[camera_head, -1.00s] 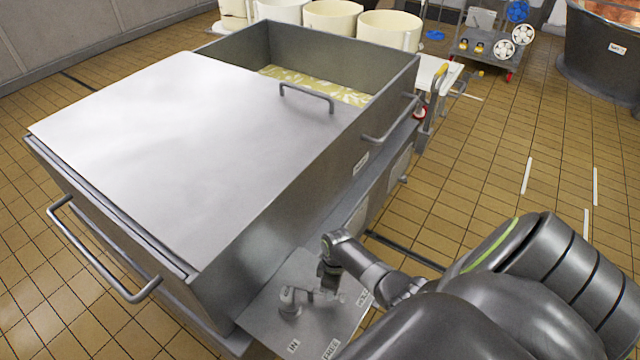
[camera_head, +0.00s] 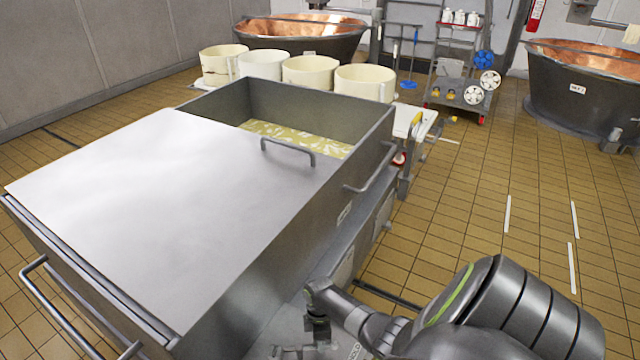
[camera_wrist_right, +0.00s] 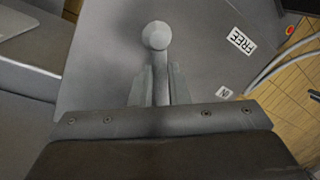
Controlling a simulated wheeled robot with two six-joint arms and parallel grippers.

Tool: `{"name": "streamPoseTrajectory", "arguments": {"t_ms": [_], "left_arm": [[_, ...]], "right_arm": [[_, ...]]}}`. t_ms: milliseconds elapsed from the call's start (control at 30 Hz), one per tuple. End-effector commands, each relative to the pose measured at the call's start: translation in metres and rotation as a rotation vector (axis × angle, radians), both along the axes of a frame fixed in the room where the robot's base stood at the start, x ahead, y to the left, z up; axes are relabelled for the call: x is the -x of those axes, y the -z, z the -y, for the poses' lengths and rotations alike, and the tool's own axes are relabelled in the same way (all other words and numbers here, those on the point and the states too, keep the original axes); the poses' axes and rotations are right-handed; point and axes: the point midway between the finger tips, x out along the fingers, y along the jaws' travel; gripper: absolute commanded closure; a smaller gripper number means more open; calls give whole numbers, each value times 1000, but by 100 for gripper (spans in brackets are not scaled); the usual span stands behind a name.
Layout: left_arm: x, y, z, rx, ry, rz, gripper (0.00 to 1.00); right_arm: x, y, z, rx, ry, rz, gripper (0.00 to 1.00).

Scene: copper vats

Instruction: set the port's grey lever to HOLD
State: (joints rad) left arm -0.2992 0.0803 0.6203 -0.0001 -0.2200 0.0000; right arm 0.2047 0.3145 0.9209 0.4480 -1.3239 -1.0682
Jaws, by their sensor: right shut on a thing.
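The grey lever (camera_wrist_right: 156,38) has a round knob and a straight shaft, seen in the right wrist view. The two fingers of my right gripper (camera_wrist_right: 160,86) stand on either side of the shaft and are shut on it. In the head view my right gripper (camera_head: 318,328) points down over the port's plate beside the vat, at the bottom edge. The plate (camera_wrist_right: 195,60) carries a FREE label (camera_wrist_right: 241,41) and an IN label (camera_wrist_right: 224,93), both right of the lever in the wrist view. A label (camera_head: 355,350) near the gripper is partly cut off in the head view. My left gripper is not in view.
A big steel vat (camera_head: 240,280) with a flat lid (camera_head: 150,190) and side handles (camera_head: 372,168) stands left of my right arm. Cream tubs (camera_head: 308,74), copper vats (camera_head: 577,95) and a cart (camera_head: 462,80) are behind. The tiled floor at right is mostly clear.

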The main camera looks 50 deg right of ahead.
Motion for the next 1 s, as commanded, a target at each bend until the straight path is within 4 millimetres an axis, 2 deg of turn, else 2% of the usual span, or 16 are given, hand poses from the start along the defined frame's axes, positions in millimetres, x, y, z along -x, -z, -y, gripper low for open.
{"name": "streamPoseTrajectory", "arguments": {"t_ms": [67,100,267,667,767,1000], "left_arm": [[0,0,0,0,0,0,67],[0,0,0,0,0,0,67],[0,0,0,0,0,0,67],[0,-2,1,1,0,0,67],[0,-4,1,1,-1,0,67],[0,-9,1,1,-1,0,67]], "right_arm": [[-1,-1,1,3,-4,4,100],[-1,-1,1,4,-4,3,84],[-1,-1,1,3,-2,3,63],[-2,-7,1,2,-1,4,63],[-4,-18,3,2,-2,4,63],[-10,-59,8,3,-3,5,63]]}}
